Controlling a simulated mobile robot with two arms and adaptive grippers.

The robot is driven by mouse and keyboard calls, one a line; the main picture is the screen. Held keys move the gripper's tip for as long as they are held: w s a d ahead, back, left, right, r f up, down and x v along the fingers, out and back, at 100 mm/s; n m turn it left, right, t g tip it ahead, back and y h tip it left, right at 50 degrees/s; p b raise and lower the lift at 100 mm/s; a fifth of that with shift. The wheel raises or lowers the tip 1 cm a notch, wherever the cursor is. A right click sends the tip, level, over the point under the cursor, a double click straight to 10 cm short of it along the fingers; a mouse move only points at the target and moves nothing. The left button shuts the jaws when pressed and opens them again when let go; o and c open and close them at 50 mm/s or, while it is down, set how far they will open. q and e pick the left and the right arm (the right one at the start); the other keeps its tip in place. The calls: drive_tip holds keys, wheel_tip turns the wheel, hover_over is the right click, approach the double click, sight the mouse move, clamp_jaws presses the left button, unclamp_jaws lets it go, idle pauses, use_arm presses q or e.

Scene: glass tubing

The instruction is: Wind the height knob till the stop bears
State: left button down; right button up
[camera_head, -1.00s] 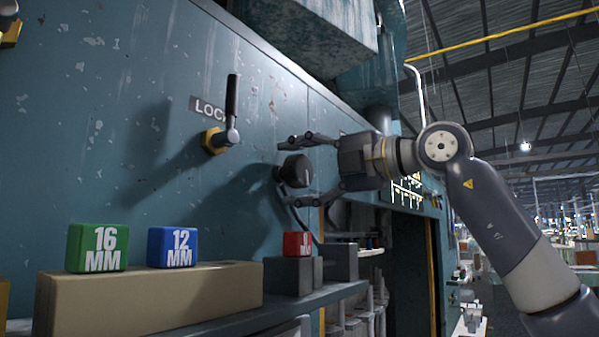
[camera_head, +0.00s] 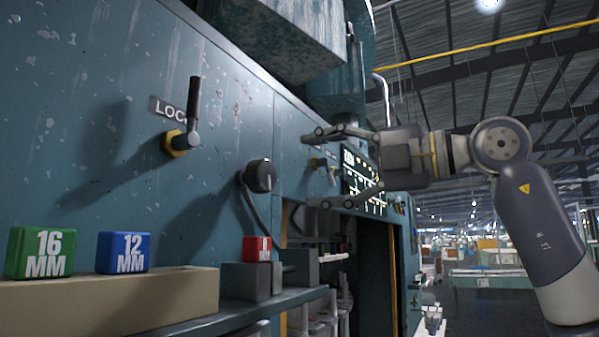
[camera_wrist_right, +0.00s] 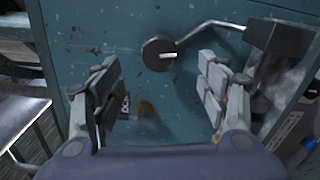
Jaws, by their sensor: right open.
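A black round knob (camera_head: 260,176) with a pale mark on its face stands out from the teal machine panel (camera_head: 240,110), right of centre-left in the head view. I take it to be the height knob. My right gripper (camera_head: 318,169) is open and empty, to the right of the knob and apart from it. In the right wrist view the knob (camera_wrist_right: 157,54) shows beyond and between the open fingers (camera_wrist_right: 160,68). A stop cannot be made out. My left gripper is not in view.
A black-handled lever (camera_head: 192,110) with a yellow collar points up beside a partly hidden LOCK label. Green 16 MM (camera_head: 41,252), blue 12 MM (camera_head: 123,252) and red (camera_head: 257,249) blocks stand on supports below. A smaller yellowish fitting (camera_head: 322,164) shows behind my gripper.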

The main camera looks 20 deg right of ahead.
sight(268, 177)
drive_tip(key=shift+s+d, duration=0.1)
drive_tip(key=shift+s, duration=0.1)
drive_tip(key=w+a+n+p, duration=0.2)
drive_tip(key=w+n, duration=0.1)
drive_tip(key=n, duration=0.2)
drive_tip(key=w+a+n+p, duration=0.2)
drive_tip(key=w+a+n, duration=0.1)
drive_tip(key=n, duration=0.3)
drive_tip(key=w+a+n+g+y+p, duration=0.1)
drive_tip(key=w+a+n+p, duration=0.1)
drive_tip(key=n, duration=0.4)
drive_tip(key=shift+w+a+p, duration=0.2)
drive_tip(key=shift+w+p, duration=0.25)
drive_tip(key=shift+p, duration=0.05)
drive_tip(key=shift+w+a+f, duration=0.15)
drive_tip(key=shift+w+a, duration=0.15)
drive_tip(key=shift+w, duration=0.05)
